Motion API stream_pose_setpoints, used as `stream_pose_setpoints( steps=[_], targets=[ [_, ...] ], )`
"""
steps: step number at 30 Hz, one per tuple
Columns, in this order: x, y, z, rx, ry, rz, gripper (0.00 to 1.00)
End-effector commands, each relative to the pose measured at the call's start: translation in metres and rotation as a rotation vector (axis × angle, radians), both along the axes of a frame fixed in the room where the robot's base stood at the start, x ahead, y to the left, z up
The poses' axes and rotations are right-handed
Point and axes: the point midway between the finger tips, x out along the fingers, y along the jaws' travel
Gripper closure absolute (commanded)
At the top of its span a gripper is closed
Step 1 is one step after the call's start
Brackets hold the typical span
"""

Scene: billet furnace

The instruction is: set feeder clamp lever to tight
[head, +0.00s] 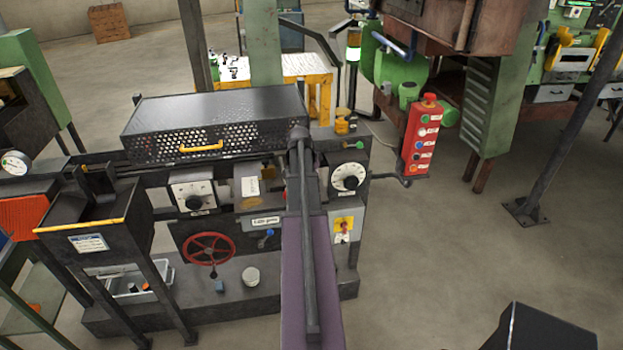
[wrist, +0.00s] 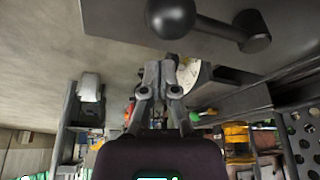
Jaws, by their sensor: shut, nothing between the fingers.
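In the wrist view a dark lever with a black ball knob (wrist: 170,18) runs across the top of the picture to a round hub (wrist: 250,30) on a grey metal face. It looks like the clamp lever, but no label or tight mark is readable there. My gripper (wrist: 158,68) is shut and empty, with its fingertips just below the knob in the picture. A gap shows between fingertips and knob. In the head view my arm crosses the feeder machine (head: 225,215) and hides part of it; I cannot make out the lever or fingertips there.
The machine carries a perforated cover (head: 215,120), a red handwheel (head: 208,250), a white dial (head: 349,178) and a yellow switch plate (head: 344,230). A red button box (head: 421,135) stands to the right.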

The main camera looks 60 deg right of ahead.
Motion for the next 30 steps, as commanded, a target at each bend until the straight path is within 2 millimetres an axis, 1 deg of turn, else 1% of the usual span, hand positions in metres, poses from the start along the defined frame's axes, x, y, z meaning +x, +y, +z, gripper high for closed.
stream_pose_setpoints(
  steps=[1,3,6,30],
  targets=[
    [-0.002,-0.007,0.003,0.0,0.0,-0.001,1.0],
    [-0.006,-0.015,0.006,0.0,0.0,-0.001,1.0],
    [-0.005,-0.01,0.017,0.0,0.0,-0.001,1.0],
    [0.013,0.014,0.083,-0.001,0.0,0.004,1.0]
  ],
)
